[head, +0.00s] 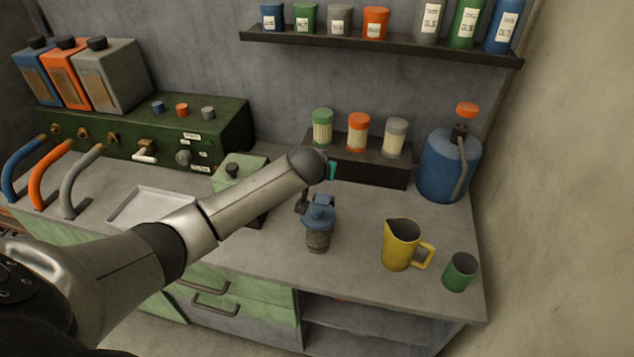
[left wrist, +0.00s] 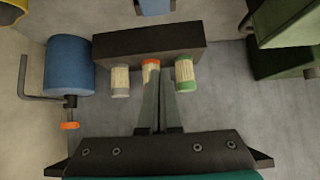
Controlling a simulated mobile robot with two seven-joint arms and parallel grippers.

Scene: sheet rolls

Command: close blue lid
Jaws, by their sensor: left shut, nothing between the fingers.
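A small jar (head: 318,240) with a dark, dull body stands on the counter in the middle of the head view. Its blue top (head: 319,217) has a blue flap, the blue lid (head: 323,199), raised at the back. My left arm reaches in from the left, its wrist above and just behind the jar. It hides most of the left gripper in the head view. In the left wrist view the left gripper (left wrist: 156,82) has its fingers together and empty. A blue piece (left wrist: 155,6), probably of the jar, shows at the top edge there, apart from the fingers.
A yellow jug (head: 400,245) and green cup (head: 460,272) stand right of the jar. Behind are a dark riser (head: 362,168) with three small jars and a blue canister (head: 447,165). A pale green box (head: 240,172) and a tray (head: 150,207) are left.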

